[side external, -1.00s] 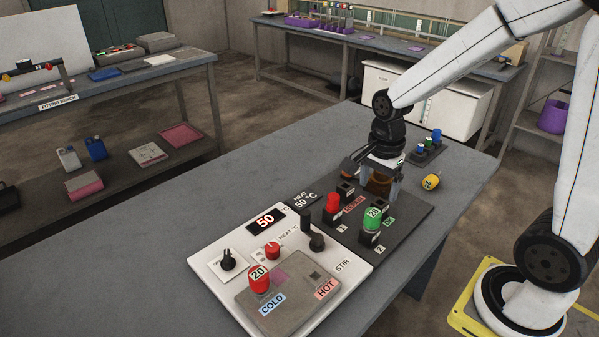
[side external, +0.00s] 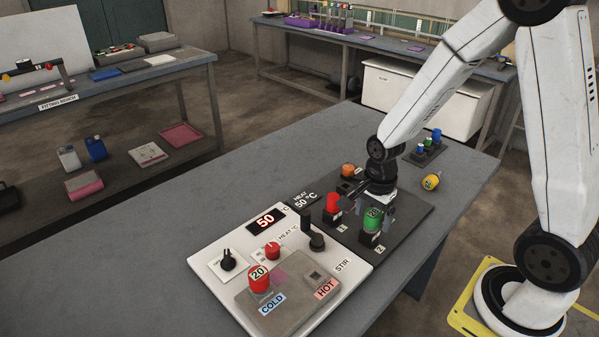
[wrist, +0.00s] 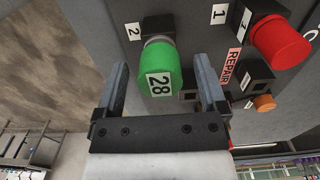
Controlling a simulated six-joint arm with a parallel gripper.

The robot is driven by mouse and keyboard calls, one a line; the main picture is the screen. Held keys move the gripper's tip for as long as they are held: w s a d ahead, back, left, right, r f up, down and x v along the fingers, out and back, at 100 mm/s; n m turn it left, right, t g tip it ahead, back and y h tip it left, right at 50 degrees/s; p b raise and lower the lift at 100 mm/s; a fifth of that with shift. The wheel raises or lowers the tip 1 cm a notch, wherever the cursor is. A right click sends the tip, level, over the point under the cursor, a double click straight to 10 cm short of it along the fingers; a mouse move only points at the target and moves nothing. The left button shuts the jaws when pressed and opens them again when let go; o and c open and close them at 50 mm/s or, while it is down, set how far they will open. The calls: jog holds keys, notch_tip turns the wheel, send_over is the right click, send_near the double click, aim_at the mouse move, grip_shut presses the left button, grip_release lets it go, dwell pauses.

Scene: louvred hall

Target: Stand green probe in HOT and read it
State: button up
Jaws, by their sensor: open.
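The green probe (side external: 373,219) stands upright in socket 2 of the dark rack and shows 28. In the wrist view the green probe (wrist: 158,68) lies between the spread fingers of my gripper (wrist: 162,64), with gaps on both sides. In the side view my gripper (side external: 372,211) is just above and around the probe's top, open and holding nothing. The HOT socket (side external: 315,274) is an empty square hole in the grey block, beside the HOT label (side external: 326,289). A red probe (side external: 259,280) showing 20 stands at COLD.
Another red probe (side external: 333,203) stands in socket 1, close left of my gripper. An orange-topped piece (side external: 348,170) stands behind it. The heater's display (side external: 265,221) reads 50, and black knobs rise from its panel. A yellow piece (side external: 431,181) lies right of the rack.

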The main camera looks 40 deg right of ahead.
jog(key=shift+f, duration=0.35)
grip_shut()
dwell(0.3)
dwell(1.2)
